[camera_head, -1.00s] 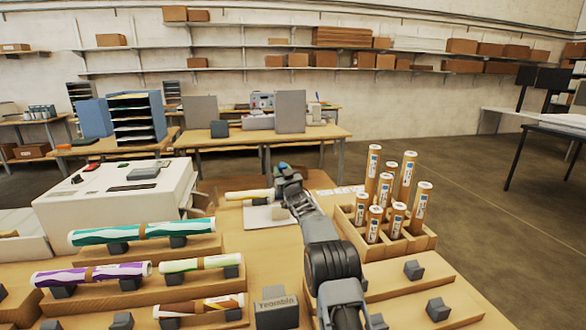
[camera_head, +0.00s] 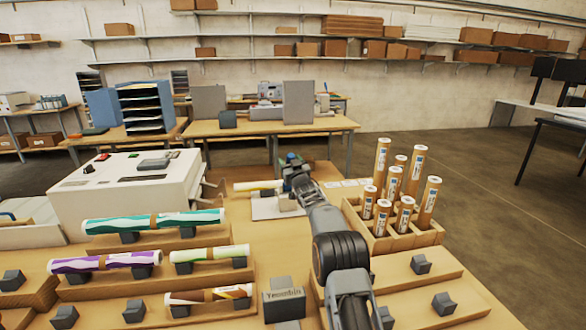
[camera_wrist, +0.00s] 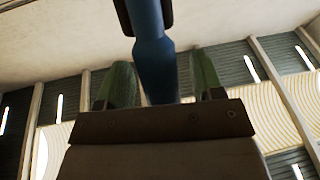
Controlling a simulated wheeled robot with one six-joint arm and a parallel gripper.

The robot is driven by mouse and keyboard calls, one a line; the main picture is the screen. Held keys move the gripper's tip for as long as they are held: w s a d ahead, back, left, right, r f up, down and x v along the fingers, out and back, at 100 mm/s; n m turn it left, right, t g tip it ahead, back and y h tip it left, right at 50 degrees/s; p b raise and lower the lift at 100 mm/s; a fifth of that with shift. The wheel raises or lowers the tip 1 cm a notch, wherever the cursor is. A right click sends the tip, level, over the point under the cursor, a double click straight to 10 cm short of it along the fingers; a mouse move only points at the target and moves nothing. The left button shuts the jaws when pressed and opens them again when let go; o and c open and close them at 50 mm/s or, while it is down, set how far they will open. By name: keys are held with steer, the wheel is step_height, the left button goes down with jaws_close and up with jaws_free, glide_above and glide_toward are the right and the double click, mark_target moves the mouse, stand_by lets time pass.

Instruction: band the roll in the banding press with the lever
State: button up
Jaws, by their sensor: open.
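My gripper (camera_head: 291,163) is at the far end of my arm, at the banding press (camera_head: 275,208) on the table, and hides much of the press. A pale cream roll (camera_head: 257,186) lies level in the press, just left of my gripper. In the wrist view, a blue bar (camera_wrist: 153,60), which looks like the press lever, runs between the two green-padded fingers of my gripper (camera_wrist: 163,78). The fingers are open, with a gap on each side of the bar. The lever's lower end is hidden behind the gripper body.
A white laminator (camera_head: 130,190) stands to the left. Wrapped rolls in teal (camera_head: 155,222), purple (camera_head: 104,262) and other colours rest on stepped holders in front. A wooden crate (camera_head: 425,240) with several upright brown rolls stands close to the right of my arm.

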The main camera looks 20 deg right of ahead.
steer(key=b+v, duration=0.5)
steer(key=v, duration=0.9)
steer(key=shift+w, duration=0.1)
steer(key=shift+f, duration=0.1)
steer(key=shift+c, duration=0.5)
steer(key=f+m, duration=0.1)
steer(key=w+f+m, duration=0.1)
steer(key=f, duration=0.1)
steer(key=f+m, duration=0.1)
steer(key=f, duration=0.1)
steer(key=shift+w+d, duration=0.15)
steer(key=shift+w, duration=0.25)
steer(key=c, duration=0.5)
steer(key=m, duration=0.3)
steer(key=shift+f+t, duration=0.15)
steer(key=shift+t, duration=0.15)
steer(key=shift+c, duration=0.5)
steer(key=m+t, duration=0.1)
steer(key=m, duration=0.4)
steer(key=c, duration=0.3)
steer(key=shift+r+m, duration=0.3)
steer(key=shift+m, duration=0.7)
jaws_close()
steer(key=w+r+m+t+p, duration=0.1)
steer(key=w+r+m+p, duration=0.2)
steer(key=w+r, duration=0.3)
steer(key=shift+w+a+r+m+y, duration=0.2)
steer(key=shift+w+a+m+y, duration=0.15)
steer(key=shift+w+m, duration=0.55)
